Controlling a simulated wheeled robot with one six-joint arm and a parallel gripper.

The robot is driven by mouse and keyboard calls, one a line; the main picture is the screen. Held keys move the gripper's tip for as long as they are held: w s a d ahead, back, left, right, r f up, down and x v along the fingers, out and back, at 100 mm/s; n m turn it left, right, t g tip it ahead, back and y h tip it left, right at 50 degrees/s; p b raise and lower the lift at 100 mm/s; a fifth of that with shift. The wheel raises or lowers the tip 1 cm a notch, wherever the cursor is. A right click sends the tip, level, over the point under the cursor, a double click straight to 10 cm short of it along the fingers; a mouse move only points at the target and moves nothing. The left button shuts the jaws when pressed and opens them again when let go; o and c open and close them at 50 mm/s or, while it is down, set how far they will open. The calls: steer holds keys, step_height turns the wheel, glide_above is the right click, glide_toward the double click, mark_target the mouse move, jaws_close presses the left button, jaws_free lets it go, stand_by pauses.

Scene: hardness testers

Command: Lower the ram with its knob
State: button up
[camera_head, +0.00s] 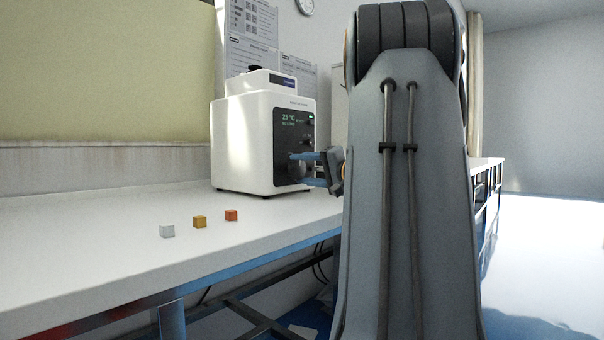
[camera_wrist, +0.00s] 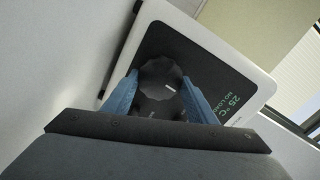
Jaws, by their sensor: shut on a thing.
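The tester (camera_head: 240,140) is a white box with a dark front panel, standing on the bench. Its display reads 25 °C, and the wrist view shows "NO LOAD" beside it. A round dark knob (camera_wrist: 160,76) with a white pointer line sits on the panel (camera_wrist: 190,60). My gripper (camera_head: 299,169) reaches in from the right at the front panel. In the wrist view, its blue fingers (camera_wrist: 160,90) are shut on the knob, one on each side. The ram is not clearly visible in either view.
The bench's left part is clear. My arm hides much of the bench's right part.

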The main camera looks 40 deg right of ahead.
steer(key=o, duration=1.1)
steer(key=s, duration=0.2)
steer(key=s+p, duration=0.1)
steer(key=s, duration=0.1)
steer(key=s+p, duration=0.1)
steer(key=s, duration=0.1)
steer(key=shift+s+d, duration=0.3)
steer(key=shift+s, duration=0.6)
steer(key=shift+a, duration=0.1)
